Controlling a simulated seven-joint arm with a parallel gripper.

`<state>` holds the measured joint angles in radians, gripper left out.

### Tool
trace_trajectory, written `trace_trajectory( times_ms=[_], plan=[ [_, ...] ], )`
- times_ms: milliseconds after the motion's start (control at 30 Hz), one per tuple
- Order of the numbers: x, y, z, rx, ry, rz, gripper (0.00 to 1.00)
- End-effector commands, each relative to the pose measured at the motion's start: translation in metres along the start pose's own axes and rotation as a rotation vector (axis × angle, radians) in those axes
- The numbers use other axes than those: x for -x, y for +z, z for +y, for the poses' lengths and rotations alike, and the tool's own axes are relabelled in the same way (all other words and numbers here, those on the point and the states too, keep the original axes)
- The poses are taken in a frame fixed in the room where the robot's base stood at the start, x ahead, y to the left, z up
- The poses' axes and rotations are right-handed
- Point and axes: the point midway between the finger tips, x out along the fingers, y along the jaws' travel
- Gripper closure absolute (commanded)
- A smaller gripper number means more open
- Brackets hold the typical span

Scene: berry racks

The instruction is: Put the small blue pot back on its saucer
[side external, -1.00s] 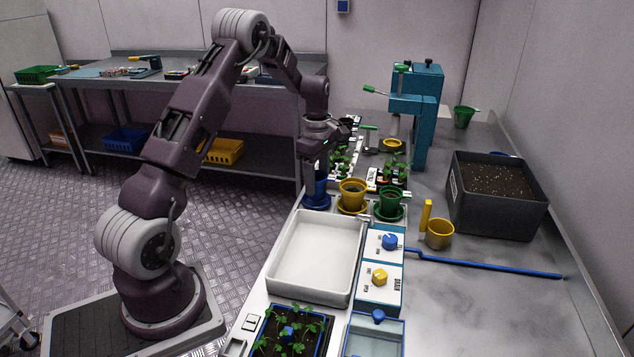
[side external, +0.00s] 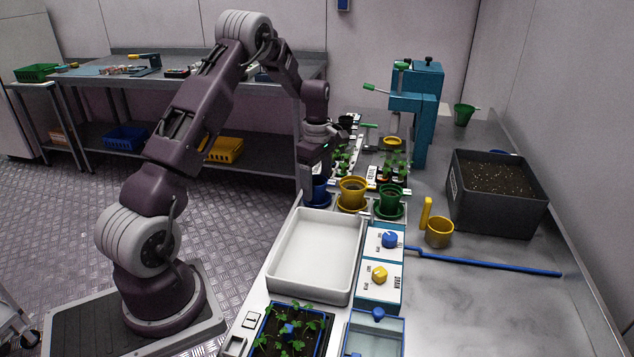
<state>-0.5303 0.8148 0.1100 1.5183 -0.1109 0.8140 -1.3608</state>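The small blue pot (side external: 321,186) stands at the left end of a row of pots, behind the white tray. It is upright at or just over its blue saucer (side external: 318,204); my gripper covers much of both, so I cannot tell whether they touch. My gripper (side external: 309,192) points down in front of the pot's left side. Its fingers are dark and overlap the pot, and I cannot make out whether they are open or shut on it.
A yellow pot (side external: 352,190) and a green pot (side external: 391,200) stand on saucers just right. A white tray (side external: 316,291) lies in front. Seedling racks (side external: 345,160) and a teal press (side external: 422,110) stand behind.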

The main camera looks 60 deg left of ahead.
Motion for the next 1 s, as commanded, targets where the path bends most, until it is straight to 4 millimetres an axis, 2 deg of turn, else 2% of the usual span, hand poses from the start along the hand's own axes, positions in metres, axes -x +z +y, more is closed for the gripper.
trace_trajectory(
  times_ms=[167,233,600,800,867,933,967,1000],
  plan=[
    [0.002,0.0,0.0,0.0,0.001,0.0,0.29],
    [0.01,0.0,0.001,0.0,0.003,-0.001,0.29],
    [0.107,0.0,0.001,0.0,0.004,0.0,0.29],
    [0.134,0.002,-0.002,-0.013,0.005,-0.001,0.29],
    [0.148,0.012,-0.009,-0.073,0.022,-0.006,0.29],
    [0.175,0.035,-0.031,-0.224,0.065,-0.012,0.29],
    [0.189,0.047,-0.046,-0.315,0.089,-0.014,0.29],
    [0.207,0.065,-0.07,-0.457,0.127,-0.014,0.29]
  ],
)
